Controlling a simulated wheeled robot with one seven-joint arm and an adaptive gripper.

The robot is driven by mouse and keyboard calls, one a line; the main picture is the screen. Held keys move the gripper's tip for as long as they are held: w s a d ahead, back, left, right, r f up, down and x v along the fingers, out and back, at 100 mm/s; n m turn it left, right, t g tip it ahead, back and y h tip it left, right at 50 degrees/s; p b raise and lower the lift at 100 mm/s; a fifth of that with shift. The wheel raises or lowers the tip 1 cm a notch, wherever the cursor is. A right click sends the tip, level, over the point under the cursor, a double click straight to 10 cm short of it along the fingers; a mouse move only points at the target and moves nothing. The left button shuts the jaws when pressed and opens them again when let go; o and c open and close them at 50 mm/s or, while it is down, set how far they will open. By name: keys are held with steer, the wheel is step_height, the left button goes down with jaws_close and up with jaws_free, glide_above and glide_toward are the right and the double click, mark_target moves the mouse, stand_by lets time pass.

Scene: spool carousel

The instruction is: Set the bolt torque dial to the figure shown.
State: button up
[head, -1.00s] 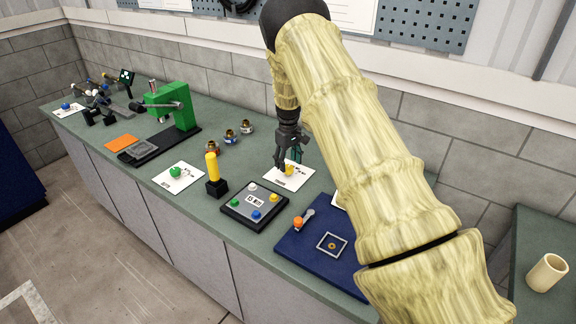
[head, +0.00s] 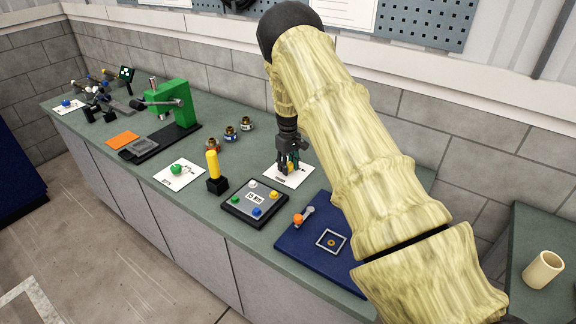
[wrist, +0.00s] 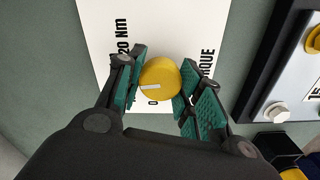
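The yellow torque dial (wrist: 162,74) sits on a white card (wrist: 170,25) printed "20 Nm", a "0" and partly hidden lettering ending in "QUE". The dial's white mark points to the left in the wrist view. My gripper (wrist: 160,82) is over the dial with a green-padded finger on each side of it. The fingers are apart and close to the dial's sides; I cannot tell whether they touch. In the head view my gripper (head: 289,167) points down at the card (head: 299,179). A grey panel (head: 236,209) with coloured buttons bears a label that seems to read "15 Nm".
A yellow-topped post (head: 212,165) and a card with a green knob (head: 177,169) stand left of the panel. A blue mat (head: 300,245) lies to the right. A green press (head: 177,100) and several small round fittings (head: 230,134) are farther left.

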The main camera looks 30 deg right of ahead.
mark_target(289, 165)
steer(key=shift+m+b, duration=0.5)
steer(key=shift+m, duration=0.2)
steer(key=o, duration=1)
steer(key=shift+w+d+r, duration=0.15)
steer(key=shift+w+r, duration=0.1)
steer(key=shift+r, duration=0.4)
steer(key=shift+o, duration=0.2)
steer(key=r, duration=0.2)
steer(key=shift+w+d+r, duration=0.25)
steer(key=shift+w+r, duration=0.1)
steer(key=shift+w, duration=0.05)
step_height(289, 165, up, 8)
steer(key=s, duration=0.1)
steer(key=shift+a, duration=0.3)
